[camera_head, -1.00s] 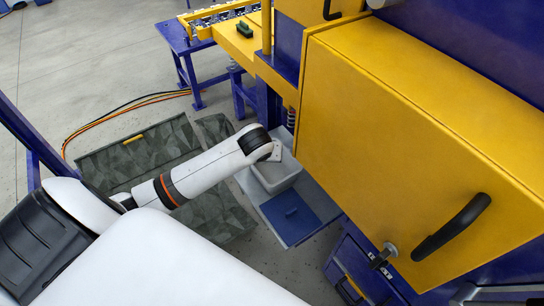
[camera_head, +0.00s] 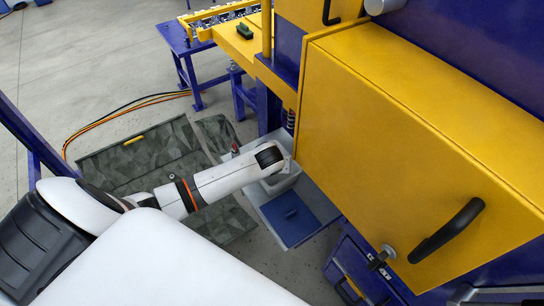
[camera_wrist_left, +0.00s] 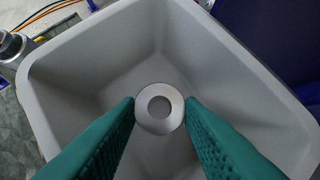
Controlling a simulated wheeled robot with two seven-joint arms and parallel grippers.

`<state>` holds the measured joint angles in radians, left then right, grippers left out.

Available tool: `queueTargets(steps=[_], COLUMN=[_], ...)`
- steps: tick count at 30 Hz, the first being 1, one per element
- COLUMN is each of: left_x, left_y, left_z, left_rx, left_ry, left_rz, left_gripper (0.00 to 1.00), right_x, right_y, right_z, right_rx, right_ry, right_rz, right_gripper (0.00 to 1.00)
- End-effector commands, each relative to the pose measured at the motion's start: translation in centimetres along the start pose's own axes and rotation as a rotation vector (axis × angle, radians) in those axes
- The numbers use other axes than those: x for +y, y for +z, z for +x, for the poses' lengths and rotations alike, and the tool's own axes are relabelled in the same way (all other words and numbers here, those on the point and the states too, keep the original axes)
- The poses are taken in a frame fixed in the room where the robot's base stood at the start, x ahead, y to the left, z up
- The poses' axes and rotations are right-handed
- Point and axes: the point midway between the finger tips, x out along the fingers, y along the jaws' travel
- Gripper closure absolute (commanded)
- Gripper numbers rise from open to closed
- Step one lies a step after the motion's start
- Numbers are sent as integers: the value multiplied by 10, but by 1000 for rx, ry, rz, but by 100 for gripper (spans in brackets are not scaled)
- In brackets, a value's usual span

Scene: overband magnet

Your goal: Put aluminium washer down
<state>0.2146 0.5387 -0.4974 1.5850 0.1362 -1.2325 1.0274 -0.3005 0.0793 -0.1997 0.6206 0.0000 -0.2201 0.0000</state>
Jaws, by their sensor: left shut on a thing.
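The aluminium washer (camera_wrist_left: 145,122) is a silver ring with a round hole. In the left wrist view it sits between the two green fingertips of my left gripper (camera_wrist_left: 160,112), which is shut on it. Below and around it is a grey bin (camera_wrist_left: 85,62) with sloping walls; the washer appears over the bin's inside, and I cannot tell how high above its floor. In the head view my left arm reaches to the bin (camera_head: 287,183), and the forearm end hides the gripper and the washer. My right gripper is not in view.
A blue lid-like panel (camera_head: 292,217) lies on the grey tray (camera_head: 268,212) in front of the bin. The large yellow cabinet (camera_head: 390,150) stands close to the right of my arm. A dark metal object (camera_wrist_left: 12,45) is beside the bin.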

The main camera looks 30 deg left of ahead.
Motion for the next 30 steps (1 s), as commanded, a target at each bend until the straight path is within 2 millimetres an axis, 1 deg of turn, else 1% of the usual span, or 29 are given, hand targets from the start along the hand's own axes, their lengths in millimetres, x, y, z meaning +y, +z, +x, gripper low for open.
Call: queueTargets(steps=[15, 16, 18, 20, 27, 30], left_x=[0, 0, 0, 0, 0, 0], left_y=[-6, -6, -6, -6, -5, -2], left_z=[10, 10, 10, 10, 9, 4], left_rx=[0, 0, 0, 0, 0, -2], left_ry=[-1, -1, -1, -1, -1, 0], left_rz=[-1, -1, -1, -1, 0, 1], left_gripper=[87, 64, 53, 44, 44, 44], right_x=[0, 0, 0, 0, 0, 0], right_y=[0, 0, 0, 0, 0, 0], right_z=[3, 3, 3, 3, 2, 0], right_rx=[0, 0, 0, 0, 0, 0], right_ry=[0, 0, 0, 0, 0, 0], right_rz=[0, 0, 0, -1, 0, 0], right_gripper=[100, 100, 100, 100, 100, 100])
